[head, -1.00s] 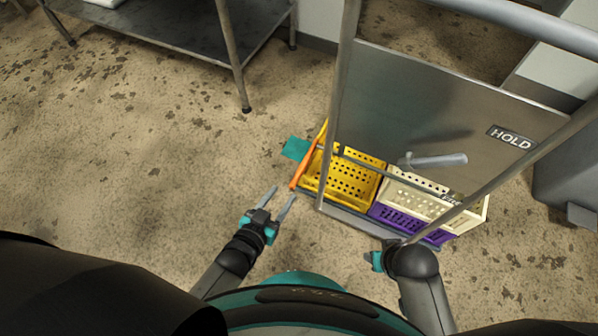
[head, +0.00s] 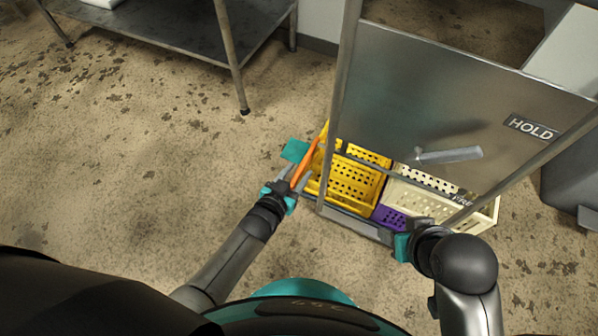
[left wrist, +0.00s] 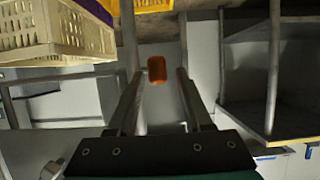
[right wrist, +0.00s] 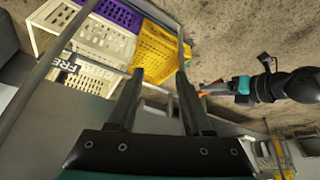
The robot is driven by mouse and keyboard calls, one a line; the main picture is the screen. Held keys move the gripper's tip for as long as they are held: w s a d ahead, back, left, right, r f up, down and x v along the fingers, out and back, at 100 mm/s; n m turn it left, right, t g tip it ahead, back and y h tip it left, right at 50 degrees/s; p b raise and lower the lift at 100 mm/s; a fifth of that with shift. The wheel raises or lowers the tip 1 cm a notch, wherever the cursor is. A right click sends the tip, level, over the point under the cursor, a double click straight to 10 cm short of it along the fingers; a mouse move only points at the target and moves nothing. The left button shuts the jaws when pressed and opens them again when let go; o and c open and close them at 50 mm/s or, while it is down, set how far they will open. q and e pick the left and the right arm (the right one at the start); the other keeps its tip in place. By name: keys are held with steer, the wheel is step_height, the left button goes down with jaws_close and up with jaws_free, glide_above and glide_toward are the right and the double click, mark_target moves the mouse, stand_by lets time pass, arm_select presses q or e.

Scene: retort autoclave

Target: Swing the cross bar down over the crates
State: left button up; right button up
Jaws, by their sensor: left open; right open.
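The orange cross bar (head: 305,163) stands steeply at the left side of the metal cart frame, beside the yellow crate (head: 350,183). A cream crate (head: 425,204) and a purple crate (head: 388,216) sit to the right. My left gripper (head: 297,181) is open at the bar's near end. In the left wrist view the orange end (left wrist: 157,68) shows between the two spread fingers; I cannot tell whether they touch it. My right gripper (right wrist: 157,76) is open and empty in the right wrist view, near the cart's front. Its fingers are hidden in the head view.
The cart's upright posts (head: 339,100) and a steel panel with a HOLD sign (head: 531,128) rise above the crates. A grey handle-like piece (head: 450,155) shows before the panel. A metal table (head: 170,25) stands at the back left. The floor at left is clear.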

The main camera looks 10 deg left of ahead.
arm_select(q)
steer(key=shift+w+d+f, duration=0.2)
steer(key=shift+w+f, duration=0.1)
steer(key=shift+w, duration=0.35)
jaws_close()
stand_by(1.1)
